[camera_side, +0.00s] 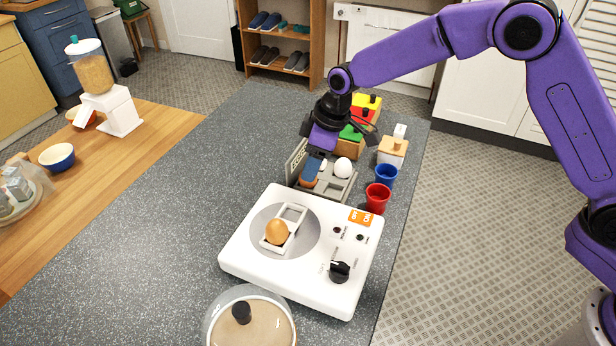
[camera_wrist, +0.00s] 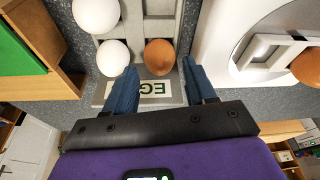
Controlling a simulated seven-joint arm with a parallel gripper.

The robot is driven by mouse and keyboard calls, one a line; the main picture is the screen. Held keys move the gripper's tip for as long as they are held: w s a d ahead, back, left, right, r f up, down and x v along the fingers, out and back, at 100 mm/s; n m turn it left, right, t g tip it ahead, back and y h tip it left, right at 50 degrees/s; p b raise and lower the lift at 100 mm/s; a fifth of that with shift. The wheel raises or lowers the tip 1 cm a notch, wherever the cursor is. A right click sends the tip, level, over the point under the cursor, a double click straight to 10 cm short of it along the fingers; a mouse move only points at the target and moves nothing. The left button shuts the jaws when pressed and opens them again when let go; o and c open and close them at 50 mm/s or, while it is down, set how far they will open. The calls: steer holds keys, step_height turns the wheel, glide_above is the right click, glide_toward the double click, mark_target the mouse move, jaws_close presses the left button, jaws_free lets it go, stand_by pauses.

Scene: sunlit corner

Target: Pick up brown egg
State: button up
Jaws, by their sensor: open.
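A brown egg (camera_wrist: 159,56) sits in a grey egg carton (camera_wrist: 166,9). In the side view the carton (camera_side: 352,188) stands behind the white appliance, and this egg (camera_side: 307,183) is partly hidden by my gripper. My gripper (camera_wrist: 160,66) is open and empty, its blue fingertips on either side of the brown egg in the wrist view. In the side view my gripper (camera_side: 312,171) is low over the carton. A second brown egg (camera_side: 276,232) rests in a white holder on the appliance's round plate; it also shows in the wrist view (camera_wrist: 308,67).
The white appliance (camera_side: 355,270) stands in front of the carton. Red (camera_side: 377,198) and blue (camera_side: 386,175) cups stand at right. The grey counter (camera_side: 150,225) is clear at left.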

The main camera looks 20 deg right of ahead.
steer(key=shift+x, duration=1.6)
steer(key=c, duration=0.5)
steer(key=shift+o, duration=0.2)
steer(key=shift+r, duration=0.15)
